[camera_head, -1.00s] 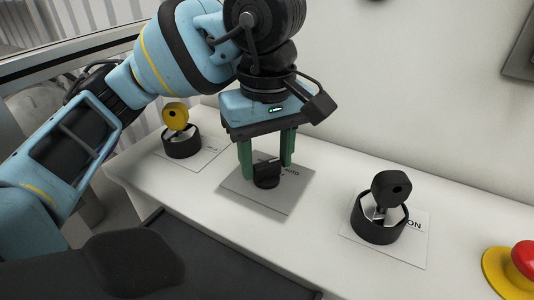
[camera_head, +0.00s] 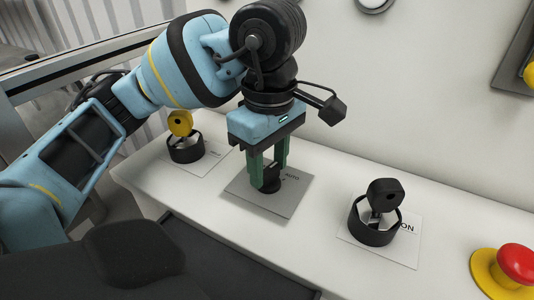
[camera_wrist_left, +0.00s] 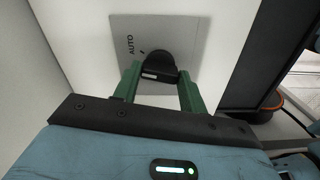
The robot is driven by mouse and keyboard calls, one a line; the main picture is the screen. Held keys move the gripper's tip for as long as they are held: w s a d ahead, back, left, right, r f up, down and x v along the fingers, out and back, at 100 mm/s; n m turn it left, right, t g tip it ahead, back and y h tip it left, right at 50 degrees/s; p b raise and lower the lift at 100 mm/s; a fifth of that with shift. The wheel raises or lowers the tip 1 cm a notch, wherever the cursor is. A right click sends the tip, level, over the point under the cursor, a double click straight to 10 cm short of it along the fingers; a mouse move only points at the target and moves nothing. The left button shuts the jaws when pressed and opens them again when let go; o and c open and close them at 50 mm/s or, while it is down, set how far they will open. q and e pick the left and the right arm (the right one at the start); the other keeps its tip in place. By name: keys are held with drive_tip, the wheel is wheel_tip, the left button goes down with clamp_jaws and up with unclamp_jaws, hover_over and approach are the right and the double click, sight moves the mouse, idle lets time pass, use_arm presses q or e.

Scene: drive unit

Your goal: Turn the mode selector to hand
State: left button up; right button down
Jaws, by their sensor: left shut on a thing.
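The mode selector is a black knob (camera_head: 267,185) on a grey square plate (camera_head: 240,190) on the white panel. My left gripper (camera_head: 268,174) points down at it, with its green fingers shut on the knob. In the left wrist view the knob (camera_wrist_left: 157,66) sits between the fingertips of the left gripper (camera_wrist_left: 160,83). The word AUTO (camera_wrist_left: 130,44) is printed on the plate beside a small dark tick. The HAND marking cannot be made out. My right gripper is not in view.
A yellow key switch (camera_head: 180,124) in a black collar stands to the left. A black key switch (camera_head: 384,195) with an ON label stands to the right. A red emergency button (camera_head: 516,260) on a yellow base is at far right. The white wall rises behind.

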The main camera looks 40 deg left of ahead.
use_arm(q)
drive_tip(key=n+p, duration=0.1)
drive_tip(key=n, duration=0.2)
drive_tip(key=shift+r+n+p, duration=0.1)
drive_tip(key=shift+n+p, duration=0.25)
drive_tip(key=shift+n, duration=0.05)
drive_tip(key=n+p, duration=0.1)
drive_tip(key=n, duration=0.2)
drive_tip(key=shift+n+p, duration=0.6)
drive_tip(key=shift+n, duration=0.9)
drive_tip(key=o, duration=1)
